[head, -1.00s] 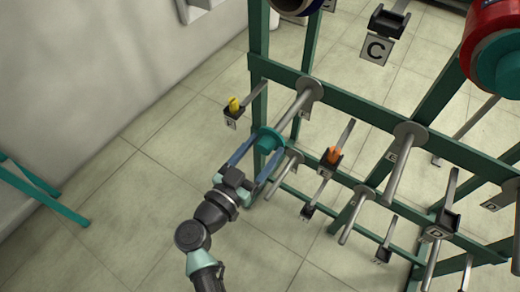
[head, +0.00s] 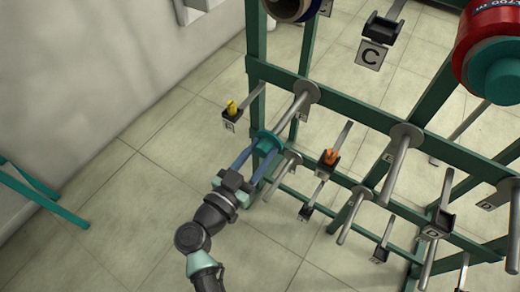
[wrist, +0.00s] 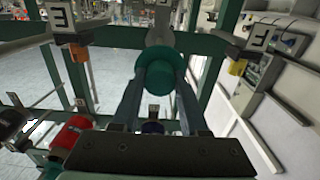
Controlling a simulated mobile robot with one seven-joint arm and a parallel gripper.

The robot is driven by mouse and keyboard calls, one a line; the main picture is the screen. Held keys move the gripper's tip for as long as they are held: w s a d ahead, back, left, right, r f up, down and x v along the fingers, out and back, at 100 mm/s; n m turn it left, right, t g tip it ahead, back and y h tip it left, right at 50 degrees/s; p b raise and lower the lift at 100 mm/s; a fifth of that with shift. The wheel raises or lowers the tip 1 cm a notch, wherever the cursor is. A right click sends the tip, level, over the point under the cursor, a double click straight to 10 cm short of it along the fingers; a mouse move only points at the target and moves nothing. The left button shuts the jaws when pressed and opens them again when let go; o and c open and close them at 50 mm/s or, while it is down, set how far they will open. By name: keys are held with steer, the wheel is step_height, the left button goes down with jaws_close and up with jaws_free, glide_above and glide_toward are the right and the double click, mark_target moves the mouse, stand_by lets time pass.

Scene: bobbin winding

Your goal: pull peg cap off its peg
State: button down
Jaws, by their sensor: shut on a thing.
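The teal peg cap (head: 267,144) sits at the near end of a grey peg (head: 291,115) that sticks out from the green rack. My gripper (head: 262,151) is shut on the cap, with one blue finger on each side of it. In the wrist view the cap (wrist: 160,82) fills the space between the two finger ends (wrist: 160,92). The peg's round base plate (wrist: 160,35) shows behind the cap. The cap hides the near end of the peg, so I cannot tell how far it is on.
The green rack (head: 350,112) carries several other bare pegs, such as one right of the cap (head: 397,165). A small holder with a yellow piece (head: 232,108) is to the left, and an orange piece (head: 329,157) to the right. A red spool (head: 490,40) hangs upper right.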

steer(key=shift+s+a, duration=0.1)
steer(key=shift+a, duration=0.05)
steer(key=shift+p+v, duration=1.4)
steer(key=shift+v, duration=1.45)
